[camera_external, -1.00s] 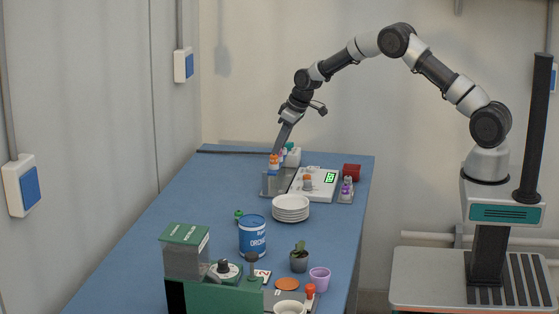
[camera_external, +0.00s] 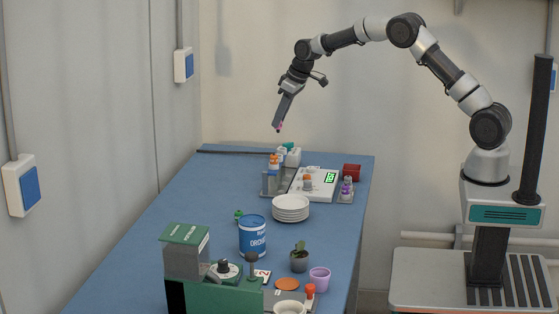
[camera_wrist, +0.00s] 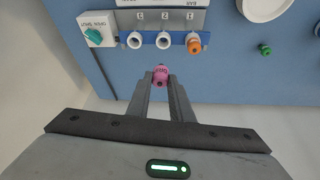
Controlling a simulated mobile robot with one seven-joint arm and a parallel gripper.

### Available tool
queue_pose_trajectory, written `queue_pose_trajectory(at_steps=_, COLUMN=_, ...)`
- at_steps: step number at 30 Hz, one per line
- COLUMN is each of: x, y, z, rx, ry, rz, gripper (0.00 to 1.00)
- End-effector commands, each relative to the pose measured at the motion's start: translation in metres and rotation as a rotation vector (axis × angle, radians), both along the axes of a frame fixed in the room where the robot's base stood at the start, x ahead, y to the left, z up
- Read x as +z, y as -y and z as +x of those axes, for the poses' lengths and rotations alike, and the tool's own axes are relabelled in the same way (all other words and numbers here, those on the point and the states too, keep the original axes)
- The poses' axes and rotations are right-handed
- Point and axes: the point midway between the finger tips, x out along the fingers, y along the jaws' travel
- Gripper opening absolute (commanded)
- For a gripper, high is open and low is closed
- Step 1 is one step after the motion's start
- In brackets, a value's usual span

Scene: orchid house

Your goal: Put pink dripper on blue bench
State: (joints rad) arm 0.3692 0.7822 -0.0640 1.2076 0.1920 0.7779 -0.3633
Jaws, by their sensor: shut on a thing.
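My gripper (camera_external: 277,124) is raised above the far end of the blue bench (camera_external: 180,220). It is shut on the pink dripper (camera_wrist: 160,74), which shows between the fingertips in the wrist view. In the external view the dripper (camera_external: 279,128) is a small pink spot at the fingertips. It hangs clear of the bench and of the rack (camera_external: 270,184) below. In the wrist view the rack has two empty white-rimmed holes (camera_wrist: 134,41) and one hole with an orange dripper (camera_wrist: 194,45).
A white box with a teal knob (camera_wrist: 96,32) stands beside the rack. Bare bench lies along the left side.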

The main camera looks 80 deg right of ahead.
Motion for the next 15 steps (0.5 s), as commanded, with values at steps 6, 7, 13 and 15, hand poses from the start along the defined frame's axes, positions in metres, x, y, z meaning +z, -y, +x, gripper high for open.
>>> queue_pose_trajectory(at_steps=6, x=-0.001, y=-0.025, z=0.0, rx=0.024, ry=-0.001, rz=0.0, gripper=0.0)
queue_pose_trajectory(at_steps=7, x=-0.004, y=-0.035, z=0.0, rx=0.032, ry=-0.002, rz=0.0, gripper=0.0)
queue_pose_trajectory(at_steps=13, x=-0.023, y=-0.129, z=-0.012, rx=0.119, ry=-0.003, rz=-0.001, gripper=0.0)
queue_pose_trajectory(at_steps=15, x=-0.032, y=-0.166, z=-0.022, rx=0.156, ry=-0.003, rz=-0.002, gripper=0.0)
